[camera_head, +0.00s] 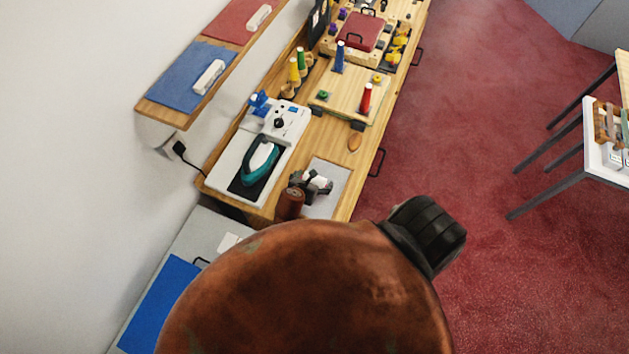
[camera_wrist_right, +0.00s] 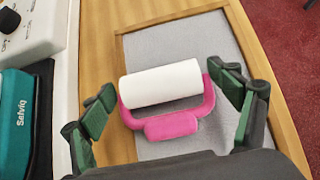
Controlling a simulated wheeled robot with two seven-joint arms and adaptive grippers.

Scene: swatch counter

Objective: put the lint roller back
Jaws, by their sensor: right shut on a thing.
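The lint roller (camera_wrist_right: 162,84) has a white roll and a pink frame and handle. In the right wrist view it lies crosswise between the fingers of my right gripper (camera_wrist_right: 168,105), over a grey mat (camera_wrist_right: 195,38). My right gripper is shut on it. I cannot tell whether the roller touches the mat. In the head view my right gripper (camera_head: 317,184) is at the near end of the wooden counter, over the grey mat (camera_head: 340,176); the roller is mostly hidden there. My left gripper is not in view.
A teal iron (camera_head: 261,160) on a white station (camera_head: 229,163) stands just left of the mat. A wooden board with a red cone (camera_head: 366,98) and a blue cone (camera_head: 339,57) lies farther back. A shelf holds blue (camera_head: 184,75) and red (camera_head: 230,19) swatches.

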